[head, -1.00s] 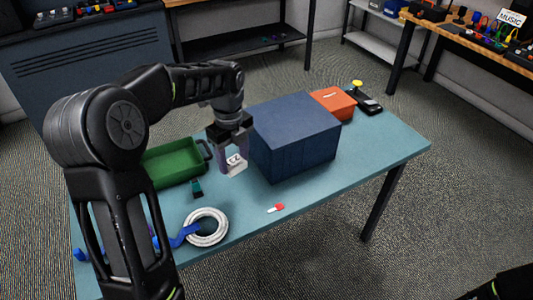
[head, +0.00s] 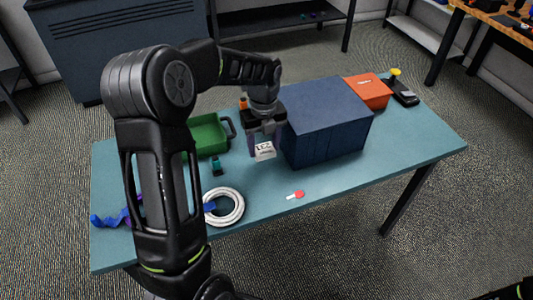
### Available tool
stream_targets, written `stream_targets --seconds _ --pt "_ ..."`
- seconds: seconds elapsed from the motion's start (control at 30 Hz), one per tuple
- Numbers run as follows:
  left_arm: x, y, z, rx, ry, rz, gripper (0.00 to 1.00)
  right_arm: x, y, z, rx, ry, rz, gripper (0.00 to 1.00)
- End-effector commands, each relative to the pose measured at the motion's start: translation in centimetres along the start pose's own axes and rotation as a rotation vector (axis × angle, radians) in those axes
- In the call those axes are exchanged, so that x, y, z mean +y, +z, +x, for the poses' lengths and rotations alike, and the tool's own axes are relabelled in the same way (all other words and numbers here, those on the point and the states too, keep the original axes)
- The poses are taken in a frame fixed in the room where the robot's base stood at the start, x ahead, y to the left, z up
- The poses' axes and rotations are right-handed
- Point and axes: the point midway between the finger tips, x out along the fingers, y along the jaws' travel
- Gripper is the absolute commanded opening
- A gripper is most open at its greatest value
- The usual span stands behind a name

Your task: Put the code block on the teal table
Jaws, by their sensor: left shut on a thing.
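The code block (head: 265,152) is a small white block with dark digits on its face, seen in the head view in front of the blue box. My left gripper (head: 262,142) points down and is shut on the code block. It holds the block over the teal table (head: 345,180); I cannot tell whether the block touches the tabletop. My right gripper does not show; only a dark part of mine is at the bottom right corner.
A big dark blue box (head: 326,122) stands close right of the gripper. A green tray (head: 207,135) is to the left. A white cable coil (head: 225,207) and a small red-and-white item (head: 297,194) lie in front. An orange box (head: 368,91) is behind. The table's right front is clear.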

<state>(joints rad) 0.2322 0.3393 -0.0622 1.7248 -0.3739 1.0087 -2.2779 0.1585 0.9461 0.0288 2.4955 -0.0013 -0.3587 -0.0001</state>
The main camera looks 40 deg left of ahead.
Motion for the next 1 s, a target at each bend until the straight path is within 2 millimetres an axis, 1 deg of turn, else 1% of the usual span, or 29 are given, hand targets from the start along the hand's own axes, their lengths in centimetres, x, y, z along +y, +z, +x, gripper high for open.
stream_targets --seconds 0.03,0.1,0.37,0.47,0.6,0.7,1.0 --pt "0.0 0.0 0.5 0.0 0.0 0.0 0.14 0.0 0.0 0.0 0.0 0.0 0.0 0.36" --pt "0.0 0.0 0.8 -0.001 0.0 0.0 0.14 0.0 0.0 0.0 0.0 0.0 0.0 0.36" --pt "0.0 0.0 0.8 -0.001 -0.001 -0.001 0.14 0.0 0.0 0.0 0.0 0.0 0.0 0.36" --pt "0.0 0.0 1.6 0.0 0.0 -0.001 0.14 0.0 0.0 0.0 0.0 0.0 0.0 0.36" --pt "0.0 0.0 3.6 0.002 0.002 0.0 0.14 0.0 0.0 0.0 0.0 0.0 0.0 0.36" --pt "0.0 0.0 4.4 0.0 0.0 0.0 0.14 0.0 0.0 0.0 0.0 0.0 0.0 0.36" --pt "0.0 0.0 4.6 -0.001 -0.001 -0.001 0.14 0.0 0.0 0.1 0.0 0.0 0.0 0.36"
